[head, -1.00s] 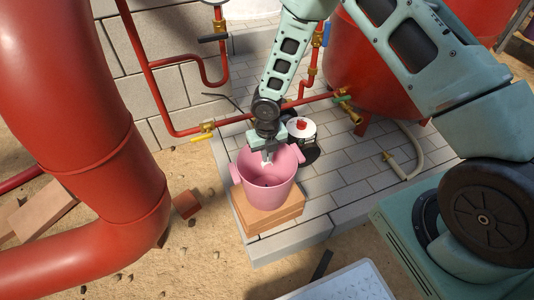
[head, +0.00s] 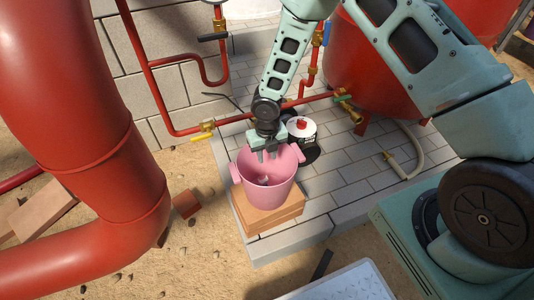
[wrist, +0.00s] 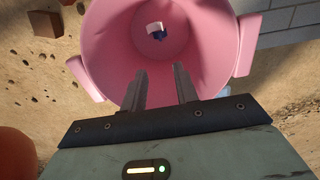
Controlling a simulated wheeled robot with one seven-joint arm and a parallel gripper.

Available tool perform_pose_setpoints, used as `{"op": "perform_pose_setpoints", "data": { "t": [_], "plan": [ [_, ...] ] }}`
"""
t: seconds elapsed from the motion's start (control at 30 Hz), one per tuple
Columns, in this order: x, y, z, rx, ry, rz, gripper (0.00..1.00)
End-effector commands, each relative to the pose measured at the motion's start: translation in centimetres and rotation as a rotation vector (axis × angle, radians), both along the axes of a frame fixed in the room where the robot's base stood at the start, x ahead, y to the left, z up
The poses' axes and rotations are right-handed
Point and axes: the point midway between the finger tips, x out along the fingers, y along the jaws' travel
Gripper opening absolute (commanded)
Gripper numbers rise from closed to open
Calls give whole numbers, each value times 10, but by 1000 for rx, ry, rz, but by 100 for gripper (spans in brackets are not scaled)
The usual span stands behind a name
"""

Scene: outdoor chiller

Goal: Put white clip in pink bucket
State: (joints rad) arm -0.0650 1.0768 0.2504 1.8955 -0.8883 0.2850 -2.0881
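The pink bucket (head: 266,199) stands upright on a wooden block stack. In the wrist view its open mouth (wrist: 105,45) faces me. The white clip (head: 264,180) lies inside the bucket, near the bottom. In the wrist view the white clip (wrist: 155,28) shows as a small white piece with a dark blue part. My gripper (head: 266,156) is above the bucket's mouth. In the wrist view my gripper (wrist: 161,85) has its two fingers apart with nothing between them, so it is open and clear of the clip.
The wooden blocks (head: 268,218) rest on a paved ledge. A white can with a red top (head: 301,128) stands behind the bucket. Red pipes (head: 176,118) and a large red tank (head: 375,85) are around. A thick red pipe (head: 85,110) fills the left.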

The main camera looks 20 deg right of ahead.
Motion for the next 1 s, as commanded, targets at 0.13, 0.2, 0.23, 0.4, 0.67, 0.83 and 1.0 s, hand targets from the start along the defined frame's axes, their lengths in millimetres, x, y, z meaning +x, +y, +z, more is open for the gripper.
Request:
{"op": "perform_pose_setpoints", "data": {
  "t": [0.13,0.2,0.23,0.4,0.67,0.83,1.0],
  "plan": [
    [0,0,7,0,0,0,30],
    [0,0,16,0,0,0,30],
    [0,0,20,0,0,0,30],
    [0,0,46,0,0,0,30],
    [0,0,73,0,1,0,30],
    [0,0,70,0,0,0,30],
    [0,0,70,0,0,0,30]
  ]
}}
